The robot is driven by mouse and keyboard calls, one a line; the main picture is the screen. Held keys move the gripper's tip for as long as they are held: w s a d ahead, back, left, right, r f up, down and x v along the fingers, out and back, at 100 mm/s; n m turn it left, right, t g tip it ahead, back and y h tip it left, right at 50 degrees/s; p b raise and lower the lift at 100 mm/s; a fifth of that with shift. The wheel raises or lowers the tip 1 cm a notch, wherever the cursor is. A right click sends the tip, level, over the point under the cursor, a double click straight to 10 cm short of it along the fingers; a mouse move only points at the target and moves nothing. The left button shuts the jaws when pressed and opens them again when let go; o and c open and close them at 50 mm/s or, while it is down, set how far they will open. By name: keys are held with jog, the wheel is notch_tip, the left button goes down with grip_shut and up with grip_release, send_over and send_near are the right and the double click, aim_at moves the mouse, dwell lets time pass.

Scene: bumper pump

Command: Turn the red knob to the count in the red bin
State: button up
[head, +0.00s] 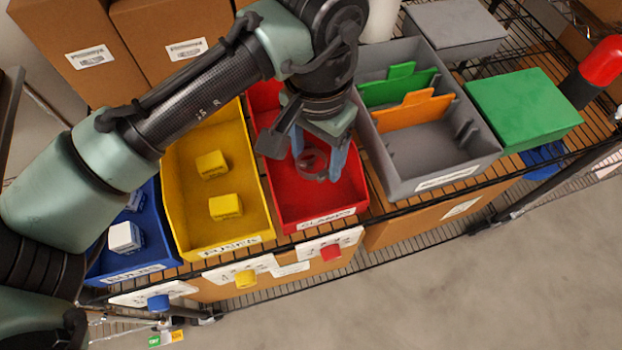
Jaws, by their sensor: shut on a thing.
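The red knob (331,252) sits on a white marked plate (345,240) on the shelf's front edge, below the red bin. The red bin (348,200) has a front label that seems to read CLAMPS. My gripper (318,165) is over the inside of this bin, with its blue-grey fingers pointing down. It is shut on a dark, reddish, round clamp (311,160) between the fingers. My arm hides the back of the bin, so I cannot tell how many other things lie in it. The knob's exact setting is too small to read.
Left of the red bin stand a yellow bin (185,215) with two yellow blocks and a blue bin (150,250) with white blocks. A yellow knob (246,279) and blue knob (158,302) are below them. A grey divided bin (440,165) and green box (522,108) stand right.

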aim_at(315, 194)
jog(key=shift+s+r, duration=0.1)
jog(key=shift+r, duration=0.05)
notch_tip(315, 194, down, 10)
jog(key=shift+r, duration=0.15)
dwell(0.5)
jog(key=o, duration=1.3)
jog(key=shift+f+b, duration=0.2)
jog(key=shift+b, duration=0.2)
jog(key=shift+f+b, duration=0.15)
jog(key=shift+b, duration=0.25)
jog(key=r+p, duration=0.2)
jog(key=r, duration=1.1)
jog(key=shift+a+r, duration=0.15)
jog(key=shift+a, duration=0.05)
